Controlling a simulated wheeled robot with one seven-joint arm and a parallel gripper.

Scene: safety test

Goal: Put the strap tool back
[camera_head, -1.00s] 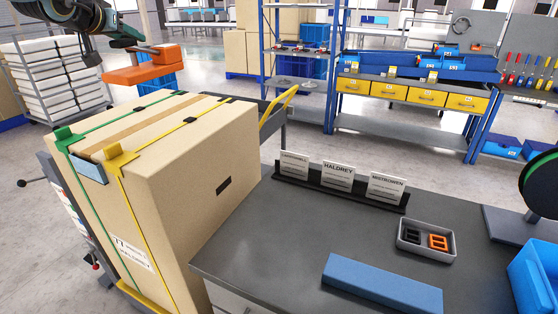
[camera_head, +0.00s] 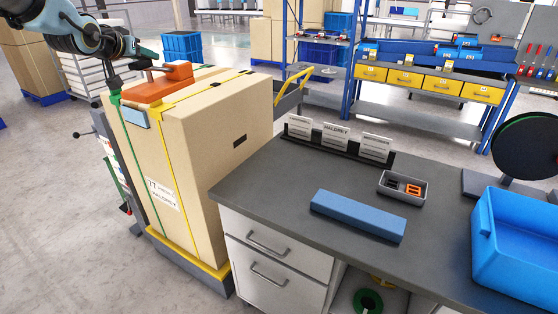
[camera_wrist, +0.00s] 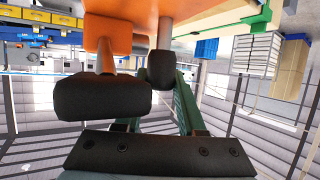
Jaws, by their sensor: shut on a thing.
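The orange strap tool (camera_head: 158,84) is at the top of a large cardboard box (camera_head: 225,140), over its left end. I cannot tell whether it touches the box. My gripper (camera_head: 143,64) is shut on the tool's upper part. In the wrist view the orange tool (camera_wrist: 108,28) fills the top middle, with the black finger pads of my gripper (camera_wrist: 135,80) at it. A green strap (camera_head: 132,150) and a yellow strap (camera_head: 170,160) run round the box. A light-blue piece (camera_head: 136,118) sits at the box's upper edge below the tool.
A grey workbench (camera_head: 270,190) stands right of the box. It carries a card holder (camera_head: 335,150), a grey tray (camera_head: 418,178) with black and orange pieces, a blue block (camera_head: 357,216) and a blue bin (camera_head: 515,250). Open floor lies at the left front.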

